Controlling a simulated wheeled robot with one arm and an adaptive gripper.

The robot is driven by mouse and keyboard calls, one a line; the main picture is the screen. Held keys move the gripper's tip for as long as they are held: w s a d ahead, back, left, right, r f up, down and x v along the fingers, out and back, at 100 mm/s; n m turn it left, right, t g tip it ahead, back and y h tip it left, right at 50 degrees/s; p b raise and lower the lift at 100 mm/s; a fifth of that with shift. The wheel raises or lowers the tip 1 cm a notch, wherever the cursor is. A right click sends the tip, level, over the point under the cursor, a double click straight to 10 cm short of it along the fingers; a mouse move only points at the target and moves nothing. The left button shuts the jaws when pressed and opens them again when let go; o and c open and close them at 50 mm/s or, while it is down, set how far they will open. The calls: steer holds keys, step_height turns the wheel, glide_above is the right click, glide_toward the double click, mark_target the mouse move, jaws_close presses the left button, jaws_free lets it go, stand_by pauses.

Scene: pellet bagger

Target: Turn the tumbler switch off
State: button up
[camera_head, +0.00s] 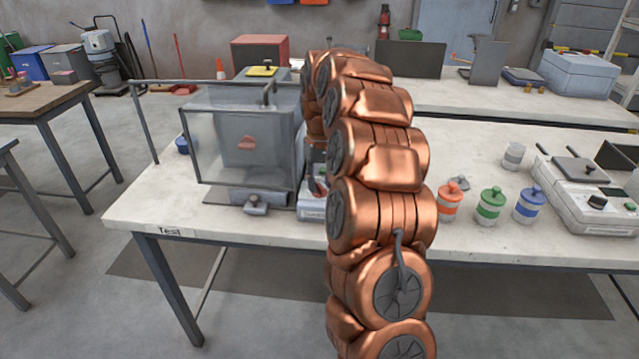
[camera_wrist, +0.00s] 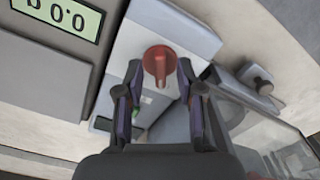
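A red switch knob (camera_wrist: 159,64) stands on a light grey control box (camera_wrist: 185,28) in the wrist view. My gripper (camera_wrist: 160,82) is open, with one dark finger on each side of the knob. Gaps show between the fingers and the knob, and nothing is held. I cannot tell the exact height of the fingertips over the box. In the head view the control box (camera_head: 311,207) is partly hidden behind my copper arm, and my gripper is hidden there too. A clear-walled tumbler housing (camera_head: 240,150) stands just left of the box.
A grey device with a display (camera_wrist: 62,18) sits beside the control box in the wrist view. On the white bench (camera_head: 290,245), orange (camera_head: 451,203), green (camera_head: 490,205) and blue (camera_head: 529,204) jars stand right of my arm. A scale-like device (camera_head: 590,195) is farther right.

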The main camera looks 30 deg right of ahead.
mark_target(319, 186)
step_height(319, 186, up, 11)
stand_by(0.6)
stand_by(0.3)
steer(key=shift+a+r, duration=0.1)
steer(key=s+a+n+p, duration=0.1)
steer(key=s+a+n, duration=0.1)
steer(key=s+a, duration=1.5)
steer(key=s+a+f+g, duration=0.1)
steer(key=s+a+f, duration=0.2)
steer(key=s, duration=0.7)
steer(key=s+a+f+p, duration=0.1)
steer(key=s+a+f, duration=0.3)
steer(key=s, duration=0.6)
steer(key=shift+s+f+g, duration=0.2)
steer(key=shift+s+g, duration=0.1)
steer(key=shift+g, duration=0.1)
